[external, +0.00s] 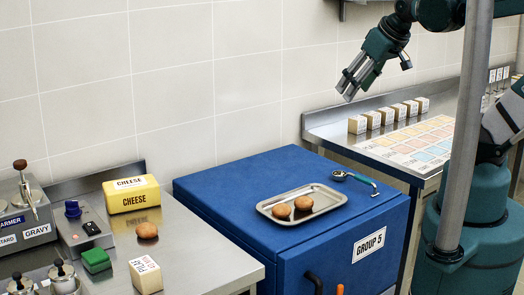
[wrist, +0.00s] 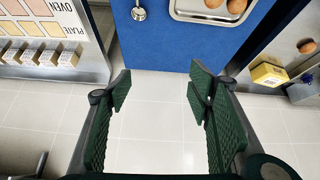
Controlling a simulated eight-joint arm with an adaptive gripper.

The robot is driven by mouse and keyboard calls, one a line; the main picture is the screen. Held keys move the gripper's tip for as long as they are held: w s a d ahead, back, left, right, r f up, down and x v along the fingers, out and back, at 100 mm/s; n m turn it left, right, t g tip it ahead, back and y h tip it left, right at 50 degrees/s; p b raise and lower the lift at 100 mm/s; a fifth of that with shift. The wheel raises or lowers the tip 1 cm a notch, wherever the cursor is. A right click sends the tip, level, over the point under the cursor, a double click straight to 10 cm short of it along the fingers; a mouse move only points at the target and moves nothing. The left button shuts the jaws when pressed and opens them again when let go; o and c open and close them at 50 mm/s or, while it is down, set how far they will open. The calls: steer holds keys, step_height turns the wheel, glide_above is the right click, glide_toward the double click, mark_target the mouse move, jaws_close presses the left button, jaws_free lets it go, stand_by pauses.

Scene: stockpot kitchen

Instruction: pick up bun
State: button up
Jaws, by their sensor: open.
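Two brown buns lie on a metal tray (external: 322,210), one bun (external: 281,211) at its left and another bun (external: 304,203) at its middle. A third bun (external: 147,230) sits on the left steel counter. In the wrist view the tray buns (wrist: 213,3) (wrist: 237,6) show at the top edge, and the counter bun (wrist: 307,47) at the right. My gripper (external: 349,92) is high above the back right of the blue cabinet, apart from every bun. In the wrist view my gripper (wrist: 160,88) has its fingers spread with nothing between them.
A yellow cheese block (external: 131,194), a green block (external: 96,260) and a labelled box (external: 146,275) stand on the left counter. Several small boxes (external: 374,119) line the right counter.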

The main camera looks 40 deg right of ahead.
steer(key=w+a+f+n+g+b, duration=0.35)
steer(key=a+f+n, duration=0.5)
steer(key=f, duration=0.35)
steer(key=n+g+b, duration=0.1)
steer(key=n+g, duration=0.2)
steer(key=n, duration=0.5)
glide_above(306, 198)
step_height(306, 198, down, 12)
steer(key=shift+w+a+f, duration=0.1)
steer(key=shift+w, duration=0.05)
steer(key=shift+f, duration=0.2)
steer(key=shift+f, duration=1.15)
steer(key=shift+f+b, duration=0.9)
steer(key=shift+f, duration=1.7)
steer(key=c, duration=1)
